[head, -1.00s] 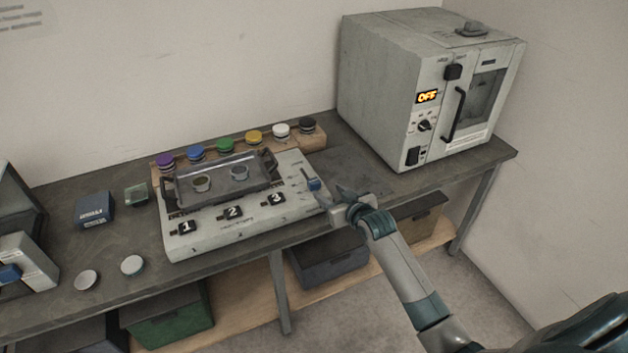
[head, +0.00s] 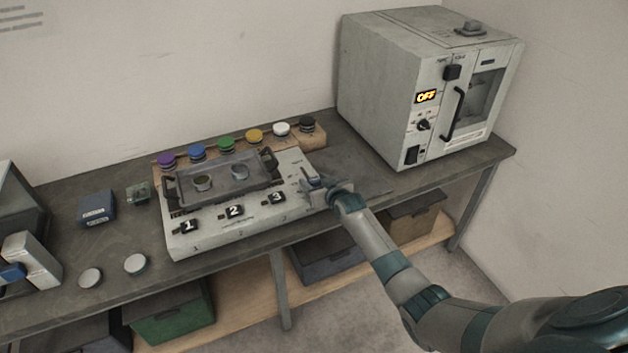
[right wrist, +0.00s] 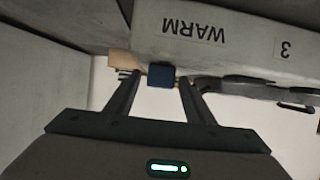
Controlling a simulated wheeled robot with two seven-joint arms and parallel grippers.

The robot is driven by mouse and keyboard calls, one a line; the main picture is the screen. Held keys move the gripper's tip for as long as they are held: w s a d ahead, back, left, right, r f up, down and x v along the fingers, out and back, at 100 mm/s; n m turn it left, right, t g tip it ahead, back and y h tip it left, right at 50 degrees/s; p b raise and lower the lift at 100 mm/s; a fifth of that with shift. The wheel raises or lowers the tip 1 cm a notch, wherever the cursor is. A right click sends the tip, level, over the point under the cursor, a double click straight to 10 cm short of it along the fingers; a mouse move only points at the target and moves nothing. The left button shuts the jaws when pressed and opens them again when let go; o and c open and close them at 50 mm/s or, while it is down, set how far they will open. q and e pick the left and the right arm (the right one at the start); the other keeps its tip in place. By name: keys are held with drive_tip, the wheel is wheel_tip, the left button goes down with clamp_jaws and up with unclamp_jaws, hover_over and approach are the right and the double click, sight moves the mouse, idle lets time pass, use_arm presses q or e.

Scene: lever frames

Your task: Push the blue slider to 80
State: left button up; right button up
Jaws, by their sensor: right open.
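The blue slider (right wrist: 161,75) is a small dark blue knob on the right end of the grey control panel (head: 232,226). In the head view my right gripper (head: 312,185) is at that end and mostly covers the knob. In the right wrist view the right gripper (right wrist: 157,77) is open, with one finger on each side of the knob. I cannot tell whether either finger touches it. The slider's scale and its 80 mark cannot be read. My left gripper is not in view.
A tray (head: 222,190) with two small cups sits on the panel, above switches labelled 1, 2 and 3. Several coloured buttons (head: 226,144) line the back. An oven (head: 420,80) reading OFF stands at the right. Open bench lies between panel and oven.

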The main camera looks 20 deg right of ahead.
sight(304, 172)
drive_tip(key=shift+w+f, duration=0.15)
drive_tip(key=shift+w, duration=0.2)
drive_tip(key=shift+c, duration=0.2)
clamp_jaws()
drive_tip(key=shift+w+f+b, duration=0.15)
drive_tip(key=shift+w+b, duration=0.3)
drive_tip(key=shift+b, duration=0.15)
drive_tip(key=w+b, duration=0.6)
drive_tip(key=shift+w+f, duration=0.1)
drive_tip(key=shift+w+b, duration=0.5)
drive_tip(key=shift+w, duration=0.05)
drive_tip(key=shift+r, duration=0.35)
